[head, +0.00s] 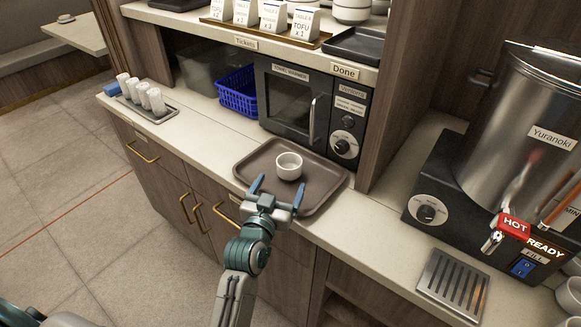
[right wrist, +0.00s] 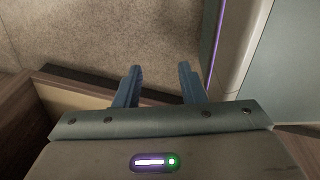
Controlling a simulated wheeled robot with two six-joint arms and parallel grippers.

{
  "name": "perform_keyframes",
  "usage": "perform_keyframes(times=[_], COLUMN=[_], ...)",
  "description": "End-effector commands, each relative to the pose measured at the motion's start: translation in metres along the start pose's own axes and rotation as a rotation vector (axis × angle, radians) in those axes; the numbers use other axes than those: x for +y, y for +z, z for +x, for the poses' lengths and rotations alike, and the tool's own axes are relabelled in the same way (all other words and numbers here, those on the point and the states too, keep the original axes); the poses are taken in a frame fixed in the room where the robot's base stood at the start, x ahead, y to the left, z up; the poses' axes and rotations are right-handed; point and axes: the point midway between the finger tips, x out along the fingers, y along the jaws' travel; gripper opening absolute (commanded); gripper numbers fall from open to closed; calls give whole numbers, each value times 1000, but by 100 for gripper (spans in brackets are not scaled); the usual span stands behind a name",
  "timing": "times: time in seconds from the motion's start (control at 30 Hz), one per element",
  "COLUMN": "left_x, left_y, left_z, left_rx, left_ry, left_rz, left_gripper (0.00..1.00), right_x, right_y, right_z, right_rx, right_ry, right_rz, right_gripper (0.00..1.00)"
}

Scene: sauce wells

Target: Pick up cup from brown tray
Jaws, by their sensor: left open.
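A small white cup (head: 289,166) stands upright on the brown tray (head: 318,187) on the counter in front of the microwave. My left gripper (head: 277,186) is open and empty, with its blue fingers over the near edge of the tray. It is just on the near side of the cup, and the fingers look apart from it. My right gripper (right wrist: 158,88) shows in the right wrist view. Its two blue fingers are spread apart with nothing between them, above the floor.
A blue basket (head: 237,92) and a tray of rolled white towels (head: 146,99) are to the left. A large Yuranoki hot-water urn (head: 525,110) and a drip grate (head: 453,285) are at right. Counter left of the brown tray is clear.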

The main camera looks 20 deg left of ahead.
Motion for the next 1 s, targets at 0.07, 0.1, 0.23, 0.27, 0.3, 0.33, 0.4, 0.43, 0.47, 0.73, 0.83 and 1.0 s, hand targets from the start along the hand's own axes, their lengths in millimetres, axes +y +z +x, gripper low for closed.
perform_keyframes(times=[0.07, 0.1, 0.23, 0.27, 0.3, 0.33, 0.4, 0.43, 0.47, 0.73, 0.83, 1.0], left_x=[0, 0, -1, -1, -1, -2, -4, -5, -6, -8, -8, -7], left_y=[1, 1, 1, 1, 2, 2, 4, 4, 4, 3, 2, 2], left_z=[12, 16, 25, 26, 29, 31, 40, 44, 49, 76, 77, 76], left_rx=[3, 2, 0, 0, 0, 1, 1, 3, 3, 0, -1, -1], left_ry=[0, 1, 0, 0, 0, 0, 0, 0, 0, 0, 0, 0], left_rz=[2, 1, 2, 2, 2, 2, 2, 3, 4, 1, 1, 1], left_gripper=[86, 86, 86, 86, 86, 86, 86, 86, 86, 86, 86, 82], right_x=[2, 2, 4, 5, 5, 5, 5, 5, 5, 4, 3, 0], right_y=[12, 18, 30, 30, 30, 29, 26, 24, 22, -2, -2, 6], right_z=[3, 4, 4, 4, 6, 8, 13, 16, 19, 28, 28, 27], right_rx=[-15, -23, -39, -40, -39, -37, -33, -31, -29, 2, 2, -9], right_ry=[2, 3, 5, 5, 6, 6, 7, 7, 7, 6, 5, 2], right_rz=[-2, -3, -4, -5, -5, -5, -5, -5, -5, -4, -3, -2], right_gripper=[36, 36, 36, 36, 36, 36, 36, 36, 36, 36, 36, 36])
